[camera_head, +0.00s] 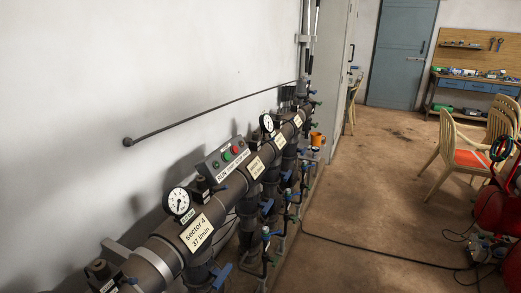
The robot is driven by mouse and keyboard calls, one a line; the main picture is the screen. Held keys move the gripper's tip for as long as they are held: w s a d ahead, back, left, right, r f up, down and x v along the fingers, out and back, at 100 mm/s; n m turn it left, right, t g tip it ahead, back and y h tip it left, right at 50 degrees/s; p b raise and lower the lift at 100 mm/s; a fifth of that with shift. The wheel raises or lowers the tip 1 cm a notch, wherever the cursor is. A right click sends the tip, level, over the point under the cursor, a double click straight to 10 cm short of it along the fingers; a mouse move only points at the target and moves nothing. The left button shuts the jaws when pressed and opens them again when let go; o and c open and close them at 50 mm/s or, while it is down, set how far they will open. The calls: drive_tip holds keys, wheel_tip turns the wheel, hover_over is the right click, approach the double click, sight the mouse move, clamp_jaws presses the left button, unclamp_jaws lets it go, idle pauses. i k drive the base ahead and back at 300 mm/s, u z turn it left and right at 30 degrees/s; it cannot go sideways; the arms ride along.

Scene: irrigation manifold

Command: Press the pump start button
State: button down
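A grey control box (223,160) is mounted over the large dark manifold pipe, near the white wall. On its face are a green button (227,155), a red button (236,149) to its right, and a smaller dark green round part (215,164) to its left, which may be a lamp. A label reading "RUN" and more small text, too small to read surely, runs along its lower edge. My gripper is not in view, and nothing covers the buttons.
The manifold pipe (233,190) carries pressure gauges (178,201) and blue-handled valves (222,277). A dark rod (210,113) runs along the wall. A cable (380,253) crosses the open brown floor. Wooden chairs (447,150) and a red machine (493,210) stand at right.

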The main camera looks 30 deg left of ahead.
sight(226, 155)
drive_tip(key=u, duration=0.05)
drive_tip(key=i, duration=0.7)
drive_tip(key=u, duration=1)
drive_tip(key=i, duration=0.7)
drive_tip(key=u, duration=0.65)
